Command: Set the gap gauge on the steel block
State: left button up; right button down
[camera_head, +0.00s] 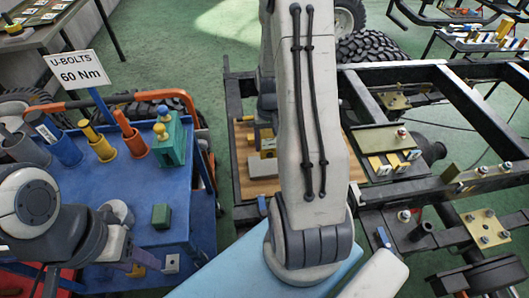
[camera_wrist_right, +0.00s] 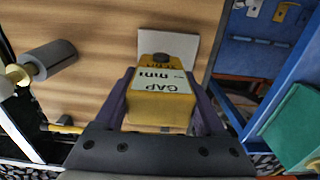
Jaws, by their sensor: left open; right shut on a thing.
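The gap gauge is a yellow block with a white label, and it is between the fingers of my right gripper (camera_wrist_right: 165,108) in the right wrist view. The gripper is shut on the gauge (camera_wrist_right: 160,107). The pale grey steel block (camera_wrist_right: 168,44) lies on a wooden board, partly hidden behind the gauge. I cannot tell whether gauge and block touch. In the head view the block (camera_head: 263,167) shows left of my right arm, with a yellow part of the gauge (camera_head: 264,137) above it. My left gripper (camera_head: 138,266) is open and empty at the blue cart's front.
The blue cart (camera_head: 180,215) holds a green block (camera_head: 161,216), colored holders and a green-teal fixture (camera_head: 169,141). The dark chassis frame (camera_head: 465,108) stands at right. A grey cylinder (camera_wrist_right: 50,58) lies on the wooden board (camera_wrist_right: 95,30), left of the gauge.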

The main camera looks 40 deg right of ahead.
aim_at(265, 153)
jog(key=shift+w+a+f, duration=0.35)
jog(key=shift+a+f, duration=0.1)
jog(key=shift+a, duration=0.1)
jog(key=shift+f, duration=1.95)
jog(key=shift+f, duration=0.15)
grip_release()
notch_tip(265, 153, up, 12)
jog(key=shift+r, duration=0.2)
